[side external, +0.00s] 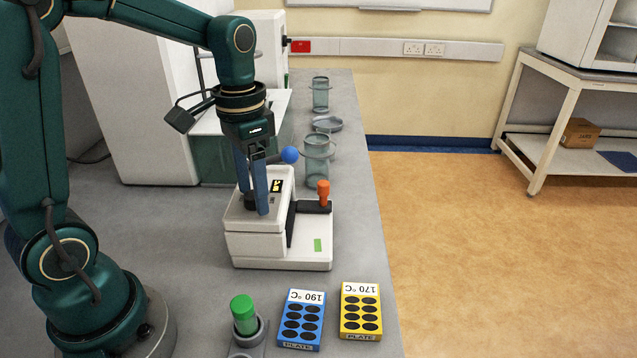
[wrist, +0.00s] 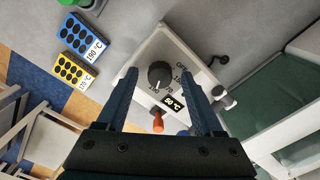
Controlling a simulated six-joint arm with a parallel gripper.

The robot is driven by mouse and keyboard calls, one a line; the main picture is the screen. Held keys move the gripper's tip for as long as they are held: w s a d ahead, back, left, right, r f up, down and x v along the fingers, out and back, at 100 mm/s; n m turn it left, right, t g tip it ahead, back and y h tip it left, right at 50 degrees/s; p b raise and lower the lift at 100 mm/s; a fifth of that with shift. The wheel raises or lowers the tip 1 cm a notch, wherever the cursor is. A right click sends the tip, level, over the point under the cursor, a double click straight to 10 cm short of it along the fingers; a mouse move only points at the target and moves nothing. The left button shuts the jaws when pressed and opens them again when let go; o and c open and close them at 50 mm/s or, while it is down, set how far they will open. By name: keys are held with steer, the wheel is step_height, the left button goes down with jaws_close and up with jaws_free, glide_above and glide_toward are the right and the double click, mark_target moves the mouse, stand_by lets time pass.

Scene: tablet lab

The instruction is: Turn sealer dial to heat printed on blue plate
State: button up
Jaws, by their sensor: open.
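The white sealer (side external: 280,232) stands on the grey bench, with its black dial (wrist: 160,75) on top. Marks around the dial include OFF and 190; others are partly hidden or too small. A small lit display (wrist: 173,104) shows a two-digit °C value, hard to read exactly. The blue plate (side external: 302,318), printed 190 °C, lies in front of the sealer; it also shows in the wrist view (wrist: 82,40). My gripper (side external: 253,200) points down over the sealer top. It is open, one finger on each side of the dial in the wrist view; contact cannot be told.
A yellow plate (side external: 361,312) printed 170 °C lies right of the blue one. The sealer has an orange-knobbed lever (side external: 323,193); a blue ball knob (side external: 290,155) is close behind my gripper. Glass jars (side external: 318,160) stand behind.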

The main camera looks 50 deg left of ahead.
steer(key=shift+r, duration=2.55)
steer(key=shift+d+r, duration=0.2)
steer(key=shift+r, duration=0.1)
steer(key=s+d+f+n+t, duration=0.1)
steer(key=s+d+t, duration=0.4)
steer(key=s, duration=0.4)
steer(key=shift+f+n+t, duration=0.3)
steer(key=shift+f, duration=0.1)
